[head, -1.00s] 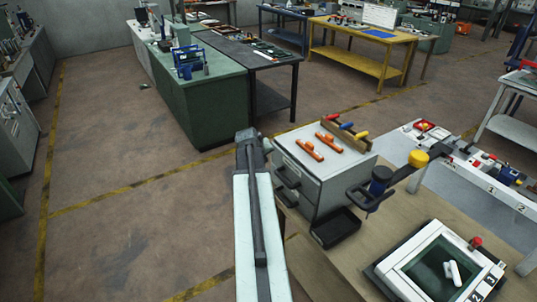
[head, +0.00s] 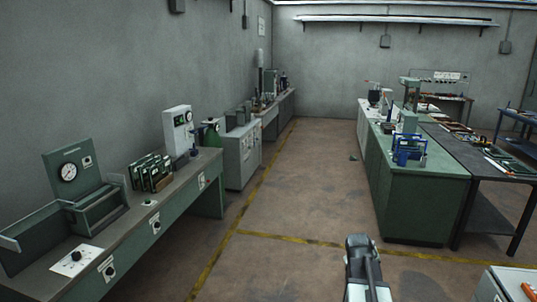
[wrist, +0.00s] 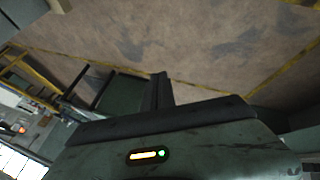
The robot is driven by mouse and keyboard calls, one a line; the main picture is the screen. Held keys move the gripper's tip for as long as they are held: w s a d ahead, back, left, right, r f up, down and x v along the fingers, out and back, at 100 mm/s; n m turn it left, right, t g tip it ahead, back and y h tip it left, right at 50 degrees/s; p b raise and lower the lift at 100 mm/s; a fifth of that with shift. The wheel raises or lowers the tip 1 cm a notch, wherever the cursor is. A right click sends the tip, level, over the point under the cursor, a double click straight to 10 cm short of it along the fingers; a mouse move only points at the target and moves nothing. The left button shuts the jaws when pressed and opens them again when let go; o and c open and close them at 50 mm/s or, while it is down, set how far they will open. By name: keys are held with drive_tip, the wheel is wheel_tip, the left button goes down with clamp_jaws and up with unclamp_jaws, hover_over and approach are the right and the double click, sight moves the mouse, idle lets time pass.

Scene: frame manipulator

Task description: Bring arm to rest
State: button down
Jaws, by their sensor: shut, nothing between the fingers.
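My gripper (wrist: 160,88) shows in the wrist view as a narrow dark pair of fingers, shut together with nothing between them. It points over bare brown floor and touches nothing there. In the head view part of my arm stands at the bottom, right of the middle, above the floor. I cannot make out the fingers in the head view.
A green bench (head: 130,225) with a gauge box (head: 68,172) runs along the left wall. A green cabinet (head: 425,205) and a dark table (head: 478,210) stand at the right. Open floor (head: 300,190) with yellow lines lies between them. A grey cabinet corner (head: 490,290) shows at lower right.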

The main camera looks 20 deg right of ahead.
drive_tip(key=w+a+f+n+y+b, duration=0.1)
drive_tip(key=w+a+f, duration=0.1)
drive_tip(key=a, duration=0.6)
drive_tip(key=w+a+f+n+y+b, duration=0.1)
drive_tip(key=a+f, duration=0.1)
drive_tip(key=a, duration=0.6)
drive_tip(key=s+a+f+n+g+y+b, duration=0.1)
drive_tip(key=s+a+f, duration=0.1)
drive_tip(key=a, duration=0.7)
drive_tip(key=s+a+f+g+y+b, duration=0.1)
drive_tip(key=s+a+f, duration=0.1)
drive_tip(key=a, duration=0.7)
drive_tip(key=s+a+m+g+y, duration=0.1)
drive_tip(key=s+a+g, duration=0.1)
drive_tip(key=s, duration=0.4)
drive_tip(key=shift+s+a+f, duration=0.15)
drive_tip(key=shift+a+f, duration=0.2)
drive_tip(key=shift+a, duration=0.05)
